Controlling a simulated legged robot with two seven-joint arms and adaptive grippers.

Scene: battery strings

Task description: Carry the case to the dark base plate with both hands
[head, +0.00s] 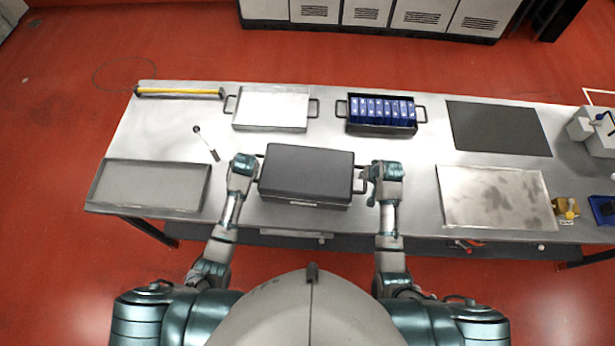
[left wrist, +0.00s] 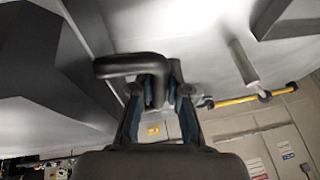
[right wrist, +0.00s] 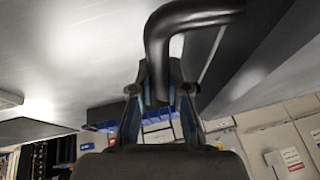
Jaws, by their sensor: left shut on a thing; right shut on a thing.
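The case (head: 308,172) is a dark grey closed box with a handle at each end, at the front middle of the table in the head view. I cannot tell whether it rests on the table or is slightly above it. My left gripper (head: 256,172) is shut on its left handle, a black bar in the left wrist view (left wrist: 120,66). My right gripper (head: 364,178) is shut on its right handle, which shows in the right wrist view (right wrist: 160,38). The dark base plate (head: 498,128) lies flat and bare at the back right.
A tray of blue cells (head: 382,128) and an empty metal tray (head: 270,125) stand behind the case. A pale metal plate (head: 495,197) lies front right, a grey tray (head: 150,187) front left. A yellow bar (head: 180,92) lies back left. A machine (head: 595,130) stands far right.

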